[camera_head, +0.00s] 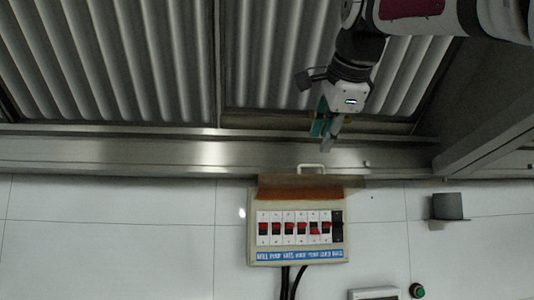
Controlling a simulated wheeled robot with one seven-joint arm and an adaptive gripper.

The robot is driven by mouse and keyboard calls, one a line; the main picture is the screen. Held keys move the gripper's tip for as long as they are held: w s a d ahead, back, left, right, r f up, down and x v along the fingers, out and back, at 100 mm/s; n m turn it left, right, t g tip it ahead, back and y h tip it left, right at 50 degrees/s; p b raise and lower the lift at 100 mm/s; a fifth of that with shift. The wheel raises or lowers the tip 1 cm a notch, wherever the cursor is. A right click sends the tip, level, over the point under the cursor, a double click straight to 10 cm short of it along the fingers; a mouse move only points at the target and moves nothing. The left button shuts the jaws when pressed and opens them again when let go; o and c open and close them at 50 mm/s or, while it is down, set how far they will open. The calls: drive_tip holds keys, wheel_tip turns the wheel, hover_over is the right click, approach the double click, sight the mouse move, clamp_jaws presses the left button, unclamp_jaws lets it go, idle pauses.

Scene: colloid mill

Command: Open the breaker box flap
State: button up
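The breaker box (253,230) is a pale panel on the white tiled wall. It has a row of red switches and one black switch, all uncovered, and a blue label strip. Its brown-orange translucent flap (300,190) shows along the upper edge of the box in the picture, tilted away from the switches, so it stands open. A pale handle (310,167) is at the flap's far edge. My gripper (322,139) is just above the handle in the picture, apparently clear of it. Its two fingers look slightly apart, with nothing seen between them.
A metal ledge (130,155) and corrugated panels (110,65) fill the upper picture. A grey box (447,206) is on the wall at right, with a green button (417,290) below it. Black cables (290,283) leave the breaker box. The wall at left is clear.

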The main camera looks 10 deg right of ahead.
drive_tip(key=c, duration=0.5)
drive_tip(key=shift+w+n, duration=0.1)
drive_tip(key=shift+n, duration=0.2)
clamp_jaws()
wheel_tip(320, 180, up, 2)
drive_tip(key=n+t+b, duration=0.3)
drive_tip(key=n+t, duration=0.2)
drive_tip(key=n, duration=1.2)
hover_over(306, 182)
drive_tip(key=w+d, duration=0.2)
drive_tip(key=shift+s+d+r, duration=0.1)
drive_tip(key=shift+s, duration=0.1)
drive_tip(key=shift+w, duration=0.2)
drive_tip(key=shift+s+f, duration=0.45)
drive_tip(key=shift+f, duration=0.35)
drive_tip(key=shift+s+f, duration=0.15)
drive_tip(key=shift+f, duration=0.4)
drive_tip(key=shift+s+f, duration=0.15)
drive_tip(key=shift+f, duration=0.35)
